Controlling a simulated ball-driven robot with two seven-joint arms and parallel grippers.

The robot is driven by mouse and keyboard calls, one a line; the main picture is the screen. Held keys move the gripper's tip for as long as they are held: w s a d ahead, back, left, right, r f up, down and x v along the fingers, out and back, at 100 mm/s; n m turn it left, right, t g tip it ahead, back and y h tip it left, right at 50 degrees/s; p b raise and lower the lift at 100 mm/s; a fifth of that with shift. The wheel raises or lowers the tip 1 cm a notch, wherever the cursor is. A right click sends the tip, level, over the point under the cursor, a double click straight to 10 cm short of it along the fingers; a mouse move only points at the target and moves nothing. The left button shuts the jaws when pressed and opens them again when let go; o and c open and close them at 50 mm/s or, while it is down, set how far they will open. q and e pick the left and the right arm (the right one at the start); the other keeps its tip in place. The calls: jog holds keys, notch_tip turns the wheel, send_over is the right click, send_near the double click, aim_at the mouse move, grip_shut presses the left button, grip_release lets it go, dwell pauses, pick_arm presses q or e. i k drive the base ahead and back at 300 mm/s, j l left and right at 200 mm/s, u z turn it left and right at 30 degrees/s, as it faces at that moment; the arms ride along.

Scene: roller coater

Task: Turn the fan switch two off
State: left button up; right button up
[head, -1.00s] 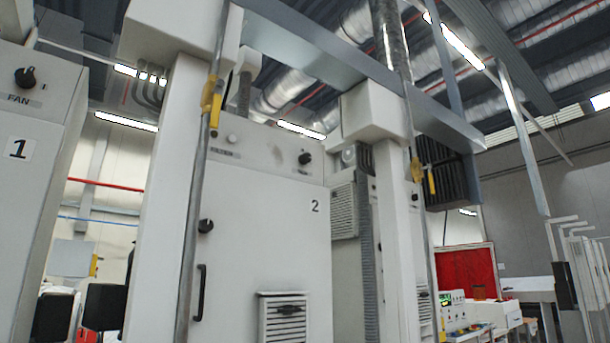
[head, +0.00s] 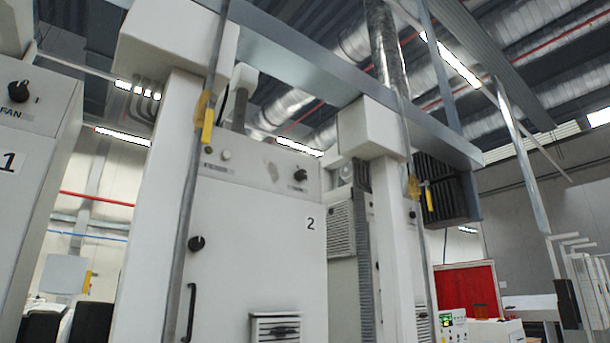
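The cabinet marked 2 (head: 255,240) stands in the middle of the head view. Its fan switch two (head: 300,175) is a small black rotary knob at the upper right of the front panel, with a label under it too small to read. The knob's exact setting is too small to tell. A grey pole with a yellow handle (head: 208,124) stands in front of the cabinet's left edge. Neither of my grippers shows in this view.
A cabinet marked 1 (head: 25,215) with a larger FAN knob (head: 19,92) is at the left edge. A white column (head: 158,220) stands left of cabinet 2, another (head: 387,230) to its right. A red panel (head: 467,290) is at the lower right.

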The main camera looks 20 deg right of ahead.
aim_at(299, 175)
jog(key=i+l, duration=0.15)
jog(key=l, duration=0.3)
jog(key=i+l+u, duration=0.1)
jog(key=l, duration=0.35)
jog(key=i+l, duration=0.15)
jog(key=l, duration=0.3)
jog(key=i+l+u, duration=0.15)
jog(key=l, duration=0.35)
jog(key=i+l, duration=0.1)
jog(key=l, duration=0.35)
jog(key=i+l+u, duration=0.1)
jog(key=l, duration=0.4)
